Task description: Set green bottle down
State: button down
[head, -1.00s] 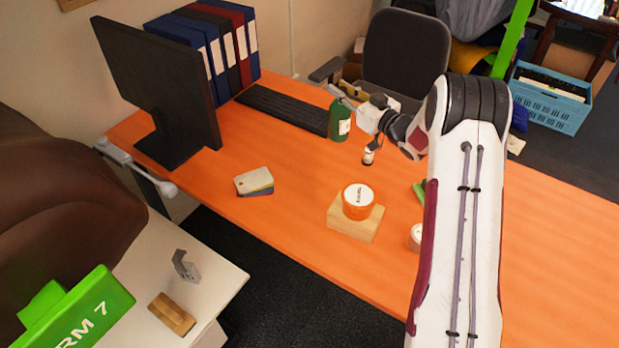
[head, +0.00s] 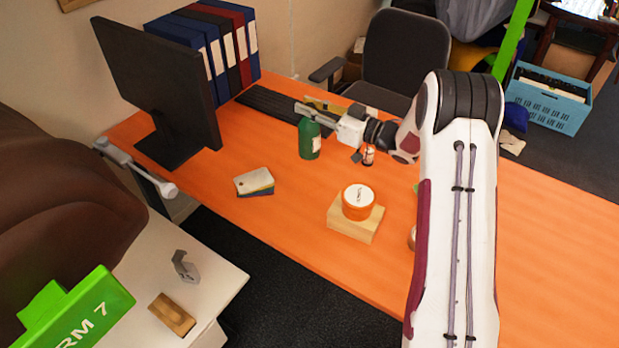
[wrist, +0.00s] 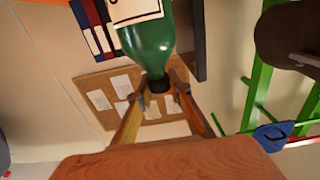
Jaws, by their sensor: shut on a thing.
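The green bottle (head: 309,141) with a white label is upright over the orange desk (head: 281,202), in front of the keyboard. I cannot tell whether its base touches the desk. My gripper (head: 312,112) reaches in from the right and is shut on the bottle's neck. In the wrist view the bottle (wrist: 152,42) hangs from the top of the picture, its dark neck between the two fingertips of my gripper (wrist: 160,84).
A monitor (head: 160,85) and keyboard (head: 272,104) stand behind and left. Stacked cards (head: 254,181) lie at front left. An orange tin (head: 358,201) sits on a wooden block (head: 353,222). A small labelled bottle (head: 368,156) stands to the right. Desk between them is clear.

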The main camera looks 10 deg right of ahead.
aim_at(310, 137)
jog(key=shift+f, duration=3.2)
jog(key=shift+f, duration=1.9)
jog(key=c, duration=1.8)
grip_release()
jog(key=shift+c, duration=0.2)
